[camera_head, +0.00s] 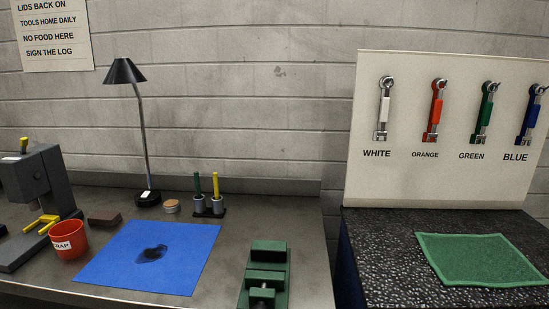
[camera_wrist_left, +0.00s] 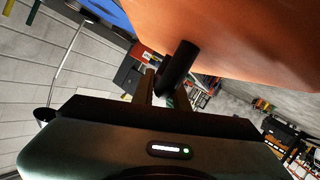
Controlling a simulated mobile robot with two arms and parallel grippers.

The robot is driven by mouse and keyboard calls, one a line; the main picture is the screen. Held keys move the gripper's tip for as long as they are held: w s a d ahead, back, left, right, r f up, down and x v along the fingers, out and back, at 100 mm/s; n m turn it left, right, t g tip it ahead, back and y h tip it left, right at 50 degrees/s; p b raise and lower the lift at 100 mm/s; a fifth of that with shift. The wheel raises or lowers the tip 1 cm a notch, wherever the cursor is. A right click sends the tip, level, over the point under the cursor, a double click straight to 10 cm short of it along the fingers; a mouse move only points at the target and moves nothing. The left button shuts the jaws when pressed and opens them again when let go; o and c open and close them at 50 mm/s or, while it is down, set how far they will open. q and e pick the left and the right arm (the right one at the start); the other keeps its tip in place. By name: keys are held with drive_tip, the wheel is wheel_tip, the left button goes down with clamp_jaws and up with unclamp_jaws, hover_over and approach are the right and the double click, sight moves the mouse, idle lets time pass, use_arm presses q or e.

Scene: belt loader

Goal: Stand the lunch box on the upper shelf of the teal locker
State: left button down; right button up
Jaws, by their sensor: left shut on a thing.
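In the left wrist view a large orange body with a black bar-like handle, which I take for the lunch box (camera_wrist_left: 240,38), fills the upper right. My left gripper (camera_wrist_left: 168,84) is shut on the black handle at its near side. The box looks tilted in this view, but the wrist camera itself is turned, so I cannot tell how it hangs. Most of the box lies outside the frame. The teal locker cannot be made out in either view. Neither gripper shows in the head view, and my right gripper is in no view.
The head view shows a grey workbench with a blue mat (camera_head: 190,240), red scrap cup (camera_head: 68,236), black lamp (camera_head: 126,72) and green vise (camera_head: 266,272). To the right, a dark speckled counter (camera_head: 385,250) carries a green mat (camera_head: 480,258) below a tool board (camera_head: 450,180).

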use_arm(q)
drive_tip(key=d, duration=0.6)
drive_tip(key=shift+r, duration=0.1)
drive_tip(key=m+t+h, duration=0.2)
drive_tip(key=shift+w+a+m+t+h, duration=0.15)
drive_tip(key=shift+m+t+h, duration=0.15)
drive_tip(key=shift+m, duration=0.1)
drive_tip(key=shift+d+m+t+h, duration=0.2)
drive_tip(key=shift+m+t+h, duration=0.1)
drive_tip(key=shift+m+h, duration=0.35)
drive_tip(key=shift+d+h, duration=0.15)
drive_tip(key=shift+h, duration=0.1)
